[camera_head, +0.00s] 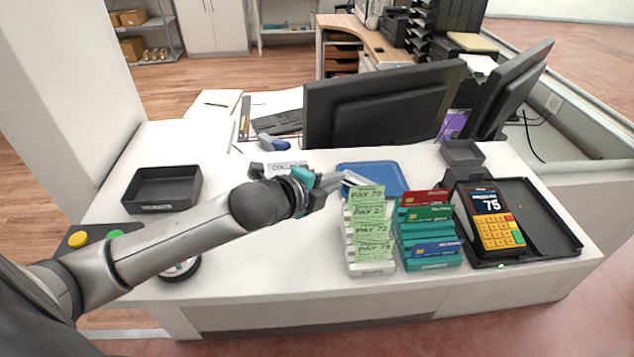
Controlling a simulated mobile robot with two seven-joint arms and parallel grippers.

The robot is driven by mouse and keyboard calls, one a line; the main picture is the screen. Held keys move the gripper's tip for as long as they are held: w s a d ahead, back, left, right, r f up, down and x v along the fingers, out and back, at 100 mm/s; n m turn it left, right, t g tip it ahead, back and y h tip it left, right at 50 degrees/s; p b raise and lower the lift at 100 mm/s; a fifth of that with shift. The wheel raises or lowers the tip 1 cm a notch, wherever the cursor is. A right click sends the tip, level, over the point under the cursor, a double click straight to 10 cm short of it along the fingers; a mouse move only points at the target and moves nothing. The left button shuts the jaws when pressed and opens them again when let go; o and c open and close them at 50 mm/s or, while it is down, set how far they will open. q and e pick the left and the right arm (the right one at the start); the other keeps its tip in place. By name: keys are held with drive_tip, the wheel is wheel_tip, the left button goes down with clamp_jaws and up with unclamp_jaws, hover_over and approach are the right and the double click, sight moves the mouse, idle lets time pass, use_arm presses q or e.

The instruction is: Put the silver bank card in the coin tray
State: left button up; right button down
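My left gripper (338,181) reaches in from the left over the counter, behind the white rack. A small pale, silvery card (357,178) shows tilted at its fingertips, and the fingers look shut on it. The fingers hide part of the card. A shallow blue tray (385,172) lies flat behind the racks, just beyond the card; it looks like the coin tray. The card overlaps its near left part in the picture, and I cannot tell the height between them. My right gripper is not in view.
A white rack (371,268) holds green pay slips. A teal rack (430,262) holds red, green and blue cards. A card terminal (492,225) stands on a black tray at right. A black bin (163,190) sits at left. Monitors (378,103) stand behind.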

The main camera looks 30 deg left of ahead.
use_arm(q)
drive_tip(key=shift+p+v, duration=0.35)
drive_tip(key=shift+v, duration=2.65)
